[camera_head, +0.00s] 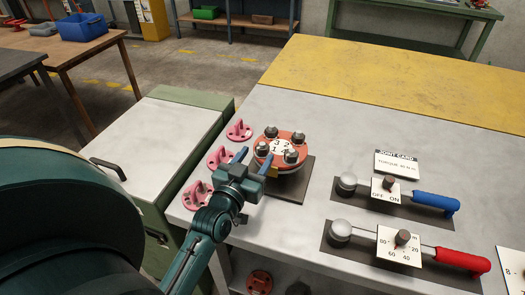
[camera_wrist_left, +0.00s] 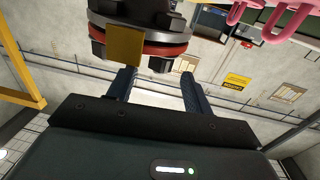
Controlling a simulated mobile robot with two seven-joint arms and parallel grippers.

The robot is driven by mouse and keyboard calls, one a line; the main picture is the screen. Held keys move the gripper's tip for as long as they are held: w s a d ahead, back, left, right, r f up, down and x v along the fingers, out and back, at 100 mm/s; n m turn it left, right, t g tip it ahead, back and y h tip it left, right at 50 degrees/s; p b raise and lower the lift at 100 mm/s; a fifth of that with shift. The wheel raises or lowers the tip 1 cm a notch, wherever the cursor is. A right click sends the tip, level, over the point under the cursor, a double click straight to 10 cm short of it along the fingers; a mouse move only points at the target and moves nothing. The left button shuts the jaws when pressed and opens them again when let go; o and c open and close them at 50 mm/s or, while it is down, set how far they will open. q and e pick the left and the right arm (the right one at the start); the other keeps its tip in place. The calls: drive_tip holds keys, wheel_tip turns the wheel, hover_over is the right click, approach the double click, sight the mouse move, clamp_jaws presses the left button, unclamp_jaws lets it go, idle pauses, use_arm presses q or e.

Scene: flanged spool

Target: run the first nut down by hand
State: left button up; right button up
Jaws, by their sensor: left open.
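The flanged spool (camera_head: 283,165) stands on a dark base plate, with an orange-red flange (camera_head: 281,146) on top. I see nothing held. Contact cannot be told.
Pink brackets (camera_head: 220,157) stand along the bench's left edge. A joint card (camera_head: 397,164) lies at the right. Two wrenches, with a blue handle (camera_head: 436,202) and a red handle (camera_head: 462,259), lie on dark mats. The far bench strip is clear yellow (camera_head: 390,80).

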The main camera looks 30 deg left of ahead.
sight(259, 153)
use_arm(q)
drive_tip(key=w, duration=0.2)
drive_tip(key=w+b, duration=0.1)
drive_tip(key=shift+w+a+f, duration=0.1)
drive_tip(key=shift+w+a, duration=0.2)
drive_tip(key=shift+w, duration=0.5)
use_arm(e)
drive_tip(key=shift+w+a+r+t, duration=0.35)
drive_tip(key=shift+w+a, duration=0.1)
drive_tip(key=shift+w, duration=0.15)
use_arm(q)
drive_tip(key=shift+a, duration=0.1)
drive_tip(key=c, duration=1)
use_arm(e)
drive_tip(key=shift+s+f, duration=0.1)
drive_tip(key=shift+f, duration=0.05)
